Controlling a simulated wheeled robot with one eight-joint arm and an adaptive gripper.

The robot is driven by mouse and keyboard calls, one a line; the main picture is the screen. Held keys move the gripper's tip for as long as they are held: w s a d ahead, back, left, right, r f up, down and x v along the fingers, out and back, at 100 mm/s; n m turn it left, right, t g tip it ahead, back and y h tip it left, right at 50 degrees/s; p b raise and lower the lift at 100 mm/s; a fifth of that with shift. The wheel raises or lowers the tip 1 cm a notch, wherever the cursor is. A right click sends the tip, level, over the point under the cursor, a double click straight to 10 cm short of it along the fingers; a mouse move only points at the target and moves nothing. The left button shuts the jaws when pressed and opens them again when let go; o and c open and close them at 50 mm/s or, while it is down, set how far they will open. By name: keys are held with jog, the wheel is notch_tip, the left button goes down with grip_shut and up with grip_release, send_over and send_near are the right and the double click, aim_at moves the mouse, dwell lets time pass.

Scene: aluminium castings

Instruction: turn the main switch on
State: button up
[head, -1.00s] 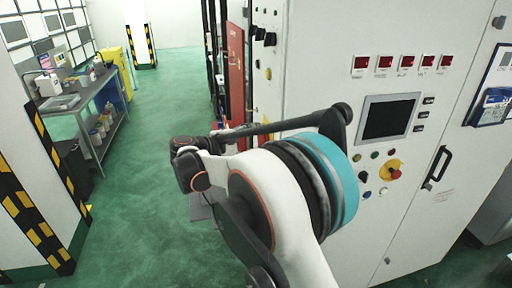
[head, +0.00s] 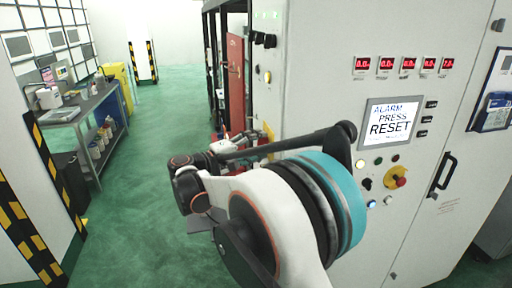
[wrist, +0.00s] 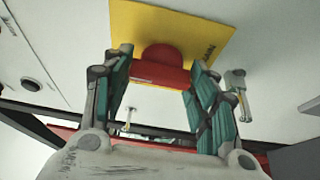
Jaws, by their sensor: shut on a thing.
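The main switch is a red handle (wrist: 162,66) on a yellow plate (wrist: 205,30) with dark lettering, seen in the wrist view on a pale cabinet face. My gripper (wrist: 160,78) has one green-padded finger on each side of the red handle and is shut on it. In the head view my arm covers most of the switch area; only a bit of yellow shows beside the cabinet edge. The control cabinet (head: 335,75) has a lit screen (head: 391,120) reading "ALARM PRESS RESET".
Red number displays (head: 408,64) glow above the screen. A red emergency-stop knob on a yellow base (head: 397,178) and lit buttons sit below it. A red door (head: 235,80) stands behind the cabinet edge. A workbench (head: 80,105) is at left; the green floor between is clear.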

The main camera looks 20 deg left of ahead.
jog(key=shift+f, duration=0.1)
jog(key=o, duration=1.1)
jog(key=shift+c, duration=0.2)
jog(key=shift+s+a, duration=0.1)
jog(key=v, duration=1.1)
jog(key=shift+s+a, duration=0.2)
jog(key=shift+s, duration=0.1)
